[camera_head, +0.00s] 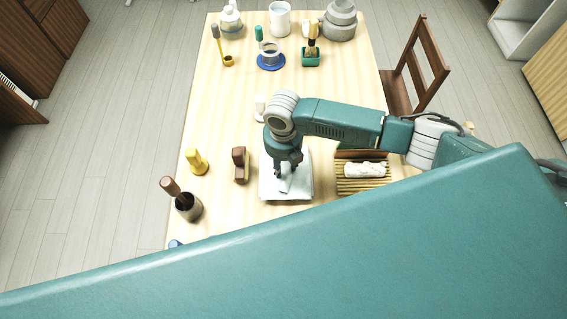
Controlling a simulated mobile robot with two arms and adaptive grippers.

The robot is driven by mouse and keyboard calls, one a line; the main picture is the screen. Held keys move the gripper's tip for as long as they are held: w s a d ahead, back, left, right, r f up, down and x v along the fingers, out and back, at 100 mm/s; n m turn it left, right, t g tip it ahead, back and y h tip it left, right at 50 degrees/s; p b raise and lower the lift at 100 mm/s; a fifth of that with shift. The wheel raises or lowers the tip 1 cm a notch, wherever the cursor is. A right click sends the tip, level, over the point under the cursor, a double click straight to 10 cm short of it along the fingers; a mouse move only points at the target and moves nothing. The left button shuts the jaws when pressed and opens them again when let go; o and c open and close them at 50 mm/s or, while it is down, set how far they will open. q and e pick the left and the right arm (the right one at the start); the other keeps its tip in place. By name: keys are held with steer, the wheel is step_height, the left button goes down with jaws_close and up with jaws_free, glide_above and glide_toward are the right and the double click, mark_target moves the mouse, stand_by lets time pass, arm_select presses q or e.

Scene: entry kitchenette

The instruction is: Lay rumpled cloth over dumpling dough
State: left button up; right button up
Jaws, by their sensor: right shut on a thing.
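My right gripper (287,172) points down over a pale square tray (275,196) near the middle of the table. It is shut on a whitish rumpled cloth (297,182), which shows at and beside the fingertips. The fingers and wrist hide part of the cloth, and I cannot tell whether it is lifted off the tray. A white lumpy roll, which looks like the dumpling dough (365,170), lies uncovered on a slatted wooden board (362,187) just right of the tray. My left gripper is not in view.
A brown block (240,165), a yellow object (196,162) and a dark cup with a wooden handle (189,207) stand left of the tray. Several jars and tools stand at the table's far end. A chair (418,70) is at the right. My teal body hides the near table.

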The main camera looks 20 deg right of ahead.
steer(key=shift+f+b, duration=0.3)
steer(key=shift+f, duration=0.3)
steer(key=o, duration=1.3)
steer(key=shift+c, duration=0.2)
step_height(320, 180, up, 12)
steer(key=shift+s, duration=0.1)
